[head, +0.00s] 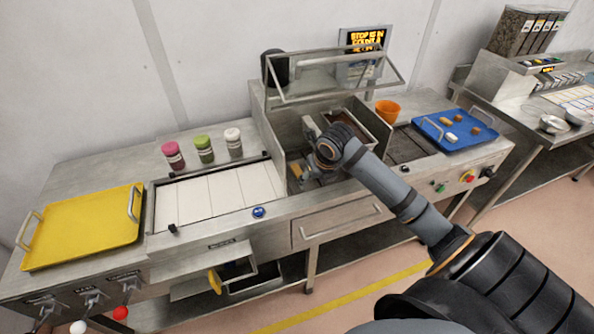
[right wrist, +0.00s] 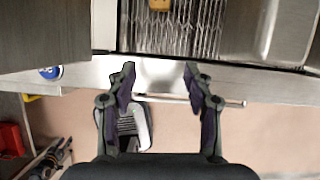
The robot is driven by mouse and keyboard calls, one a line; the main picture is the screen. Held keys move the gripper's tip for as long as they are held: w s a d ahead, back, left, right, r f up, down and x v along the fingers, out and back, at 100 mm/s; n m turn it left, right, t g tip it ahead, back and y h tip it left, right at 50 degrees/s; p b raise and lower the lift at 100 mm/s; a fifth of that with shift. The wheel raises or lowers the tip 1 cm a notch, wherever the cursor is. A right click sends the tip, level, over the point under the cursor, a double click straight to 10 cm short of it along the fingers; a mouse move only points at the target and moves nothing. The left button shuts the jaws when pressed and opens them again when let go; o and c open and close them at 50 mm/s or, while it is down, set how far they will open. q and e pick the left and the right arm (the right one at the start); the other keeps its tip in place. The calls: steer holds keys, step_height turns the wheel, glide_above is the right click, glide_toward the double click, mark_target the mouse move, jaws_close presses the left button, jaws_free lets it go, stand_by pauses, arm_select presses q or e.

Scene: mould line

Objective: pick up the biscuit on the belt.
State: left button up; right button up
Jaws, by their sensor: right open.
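The biscuit (right wrist: 160,4) is a small orange-brown piece, cut off by the top edge of the right wrist view. It lies on the ribbed metal belt (right wrist: 177,32). A small orange-brown patch beside my gripper in the head view looks like the same biscuit (head: 296,170). My right gripper (right wrist: 160,70) is open and empty, with its fingers apart below the biscuit in the wrist view and the bench's front edge behind them. In the head view the right arm reaches to the machine's opening and its wrist hides part of the belt. My left gripper is not in view.
Metal walls stand on both sides of the belt, and a raised clear cover (head: 330,75) hangs above. A yellow tray (head: 85,222) is at left; a blue tray (head: 425,126) with several small pieces is at right. An orange cup (head: 388,111) stands near it.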

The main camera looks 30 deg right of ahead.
steer(key=p, duration=0.2)
glide_toward(299, 171)
step_height(299, 171, down, 3)
steer(key=shift+w+a+r, duration=0.1)
steer(key=shift+a+r, duration=0.05)
steer(key=shift+w, duration=0.45)
steer(key=x, duration=0.5)
steer(key=shift+w+p, duration=0.2)
steer(key=shift+p, duration=0.2)
steer(key=shift+s, duration=0.1)
steer(key=c, duration=0.9)
